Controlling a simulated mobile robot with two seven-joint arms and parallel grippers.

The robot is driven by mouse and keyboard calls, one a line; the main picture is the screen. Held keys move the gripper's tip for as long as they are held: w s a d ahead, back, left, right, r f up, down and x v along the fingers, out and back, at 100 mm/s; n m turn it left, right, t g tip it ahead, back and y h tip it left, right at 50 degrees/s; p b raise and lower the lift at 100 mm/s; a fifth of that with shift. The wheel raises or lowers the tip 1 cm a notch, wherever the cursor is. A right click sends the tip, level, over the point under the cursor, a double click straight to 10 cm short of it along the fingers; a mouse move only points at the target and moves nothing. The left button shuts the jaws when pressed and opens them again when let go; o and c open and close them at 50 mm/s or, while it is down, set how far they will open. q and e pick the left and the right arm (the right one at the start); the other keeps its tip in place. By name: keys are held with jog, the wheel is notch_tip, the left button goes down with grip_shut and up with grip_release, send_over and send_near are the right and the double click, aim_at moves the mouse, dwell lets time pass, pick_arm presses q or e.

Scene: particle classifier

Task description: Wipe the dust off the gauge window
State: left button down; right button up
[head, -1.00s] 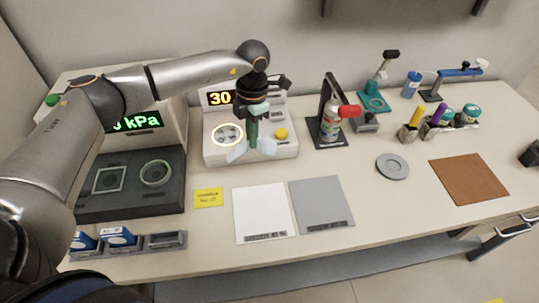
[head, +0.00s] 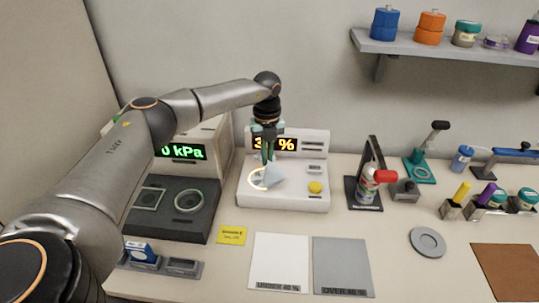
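The gauge is a white box (head: 300,200) with a black display reading a percentage, partly hidden by my gripper. Its round window, edged by a glowing ring (head: 251,180), lies on the sloped front at the left. A pale blue-grey cloth (head: 270,178) covers much of the window, so I cannot tell how much dust is on it. My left gripper (head: 267,158) points down and is shut on the cloth. The cloth appears to touch the window. My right gripper is not in view.
A dark pressure unit (head: 172,212) with a green kPa display stands left of the gauge. A yellow button (head: 315,187) is on the gauge's right. White (head: 280,262) and grey (head: 341,266) mats lie in front.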

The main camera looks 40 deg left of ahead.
pick_arm(q)
notch_tip(320, 180, down, 6)
jog(key=b, duration=0.2)
jog(key=shift+f+b, duration=0.2)
jog(key=shift+b, duration=0.2)
grip_release()
dwell(0.5)
